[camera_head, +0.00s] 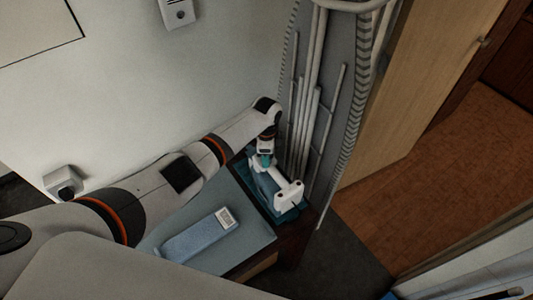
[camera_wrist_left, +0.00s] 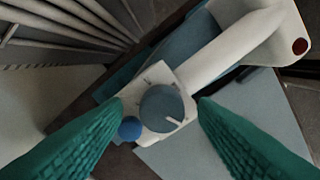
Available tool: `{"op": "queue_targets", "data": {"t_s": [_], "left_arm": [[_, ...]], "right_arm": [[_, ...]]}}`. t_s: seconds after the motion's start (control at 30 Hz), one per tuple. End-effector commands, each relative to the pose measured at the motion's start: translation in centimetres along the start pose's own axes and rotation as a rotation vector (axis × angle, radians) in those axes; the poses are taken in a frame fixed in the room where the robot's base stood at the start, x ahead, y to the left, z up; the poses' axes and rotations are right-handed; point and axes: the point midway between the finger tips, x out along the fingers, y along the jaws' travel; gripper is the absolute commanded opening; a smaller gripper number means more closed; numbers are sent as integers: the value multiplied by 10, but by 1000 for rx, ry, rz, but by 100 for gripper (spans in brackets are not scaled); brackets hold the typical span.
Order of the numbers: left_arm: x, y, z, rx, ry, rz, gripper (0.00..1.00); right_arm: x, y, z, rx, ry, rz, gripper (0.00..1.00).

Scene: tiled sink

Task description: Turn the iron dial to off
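The iron (camera_head: 287,193) is white and teal and lies on a small dark table beside the bluish board. In the left wrist view the iron's white handle (camera_wrist_left: 232,48) runs up to the right. Its round grey-blue dial (camera_wrist_left: 160,104) sits on a white face with small marks and a pale pointer aimed to the lower right. A small blue button (camera_wrist_left: 130,128) is beside the dial. My left gripper (camera_head: 265,161) is over the dial end of the iron. Its green fingers (camera_wrist_left: 160,98) are open, one on each side of the dial, with visible gaps. My right gripper is out of view.
A blue-grey box-like object (camera_head: 198,236) with a white label lies on the board (camera_head: 250,232). Vertical pipes (camera_head: 305,120) stand close behind the iron. A wooden door (camera_head: 425,85) is to the right, with open brown floor (camera_head: 420,190) beyond.

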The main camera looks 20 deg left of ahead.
Motion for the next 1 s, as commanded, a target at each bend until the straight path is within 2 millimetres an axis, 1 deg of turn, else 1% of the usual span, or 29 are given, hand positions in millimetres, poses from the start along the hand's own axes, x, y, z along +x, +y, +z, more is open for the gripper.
{"op": "queue_targets", "data": {"t_s": [0.23,0.37,0.47,0.8,0.9,1.0], "left_arm": [[1,-1,0,1,0,-3,53],[-5,-1,0,1,-1,-2,53],[-18,0,1,3,-2,0,53],[-88,0,0,2,-2,3,53],[-103,0,0,0,-1,1,53],[-113,0,0,0,0,0,53]], "right_arm": [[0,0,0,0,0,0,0],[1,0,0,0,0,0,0],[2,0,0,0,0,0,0],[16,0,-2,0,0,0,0],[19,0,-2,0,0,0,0],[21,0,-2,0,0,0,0]]}}
